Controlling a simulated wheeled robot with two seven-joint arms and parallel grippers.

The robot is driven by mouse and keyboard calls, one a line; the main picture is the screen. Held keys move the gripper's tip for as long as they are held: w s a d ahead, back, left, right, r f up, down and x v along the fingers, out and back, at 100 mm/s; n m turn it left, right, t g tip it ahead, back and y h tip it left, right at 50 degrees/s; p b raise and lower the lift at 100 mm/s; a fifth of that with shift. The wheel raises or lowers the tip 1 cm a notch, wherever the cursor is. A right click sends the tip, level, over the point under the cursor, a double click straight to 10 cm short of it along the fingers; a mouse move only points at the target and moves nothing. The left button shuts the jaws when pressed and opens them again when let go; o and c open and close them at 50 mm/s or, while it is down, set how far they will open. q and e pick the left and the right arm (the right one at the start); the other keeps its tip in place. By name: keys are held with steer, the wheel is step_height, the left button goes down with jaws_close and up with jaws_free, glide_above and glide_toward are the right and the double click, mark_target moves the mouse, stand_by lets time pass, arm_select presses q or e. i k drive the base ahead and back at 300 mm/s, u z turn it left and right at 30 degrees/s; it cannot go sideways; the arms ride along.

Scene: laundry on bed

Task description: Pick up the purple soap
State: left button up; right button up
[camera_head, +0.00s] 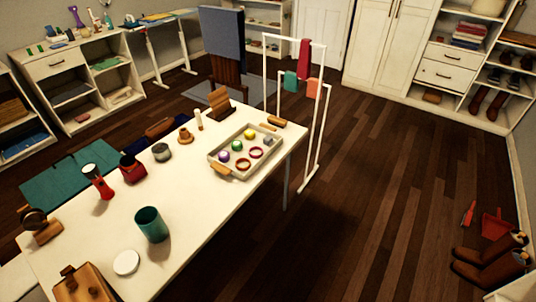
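A small round purple item (224,156), which looks like the purple soap, lies at the left end of a pale rectangular tray (247,168) with wooden handles. The tray rests at the far right end of the long white table (198,196). Green, yellow and grey-blue small items and two reddish rings share the tray with it. Neither of my grippers shows in the head view.
On the table, a teal cup (151,225), a white disc (126,262), a red flashlight-like item (99,183) and a dark jar (161,152) stand left of the tray. A white garment rack (325,110) stands beyond it. The wooden floor (380,200) to the right is mostly clear.

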mark_target(223, 156)
steer(key=z, duration=0.95)
steer(key=i, duration=3.75)
steer(key=u, duration=3.5)
